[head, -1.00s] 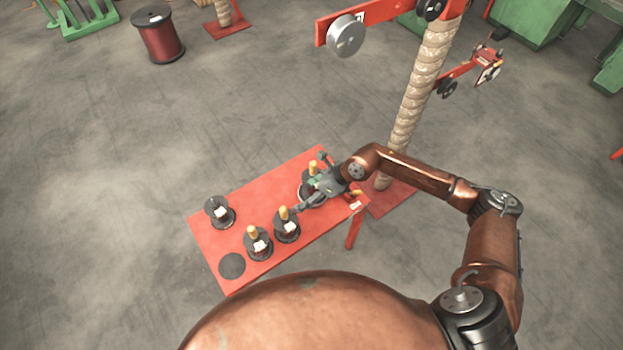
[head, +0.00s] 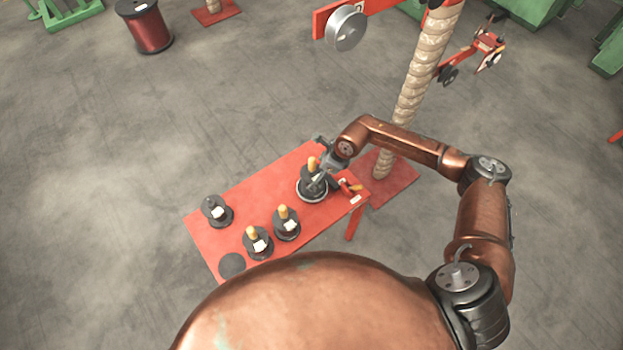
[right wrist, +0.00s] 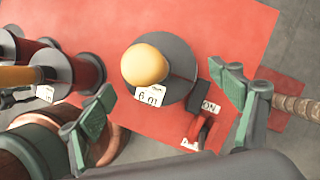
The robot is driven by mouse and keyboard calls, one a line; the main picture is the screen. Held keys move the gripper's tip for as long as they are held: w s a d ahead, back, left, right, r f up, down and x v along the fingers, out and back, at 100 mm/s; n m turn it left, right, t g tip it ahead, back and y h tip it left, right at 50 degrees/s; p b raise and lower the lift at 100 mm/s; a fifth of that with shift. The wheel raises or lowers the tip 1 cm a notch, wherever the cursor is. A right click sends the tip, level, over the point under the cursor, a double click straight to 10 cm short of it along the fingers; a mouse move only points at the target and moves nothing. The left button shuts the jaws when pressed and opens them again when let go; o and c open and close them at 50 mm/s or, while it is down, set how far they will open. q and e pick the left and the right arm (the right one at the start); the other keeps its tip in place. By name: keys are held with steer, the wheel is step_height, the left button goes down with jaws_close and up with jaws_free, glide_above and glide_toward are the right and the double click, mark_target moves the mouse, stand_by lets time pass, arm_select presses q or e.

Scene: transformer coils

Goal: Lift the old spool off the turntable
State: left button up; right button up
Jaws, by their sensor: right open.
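The old spool (head: 312,183), dark with an upright yellow knob, stands on the turntable (head: 302,198) near the right end of the red table. In the right wrist view the spool (right wrist: 178,84) shows from above, with its round yellow knob, grey top flange and white label. My right gripper (head: 328,162) is open beside the spool's upper right in the head view. In the wrist view its green-padded fingers are spread, one on either side of the spool, apart from the knob. The turntable is mostly hidden under the spool. My left gripper is not in view.
On the red table (head: 240,205) stand two yellow-knobbed spools (head: 257,244) (head: 286,225) and a dark-topped one (head: 218,212). An empty black disc (head: 231,264) lies near the front. A red lever (right wrist: 200,128) sits by the spool. A wrapped post (head: 412,100) rises behind.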

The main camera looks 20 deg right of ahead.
mark_target(313, 176)
steer(key=x, duration=0.3)
steer(key=shift+w+a+r, duration=0.1)
steer(key=shift+a+f, duration=0.15)
steer(key=shift+f, duration=0.1)
steer(key=shift+w, duration=0.1)
steer(key=shift+c, duration=0.7)
steer(key=c, duration=1)
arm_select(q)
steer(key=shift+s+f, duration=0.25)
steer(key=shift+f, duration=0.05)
arm_select(e)
steer(key=shift+c, duration=0.9)
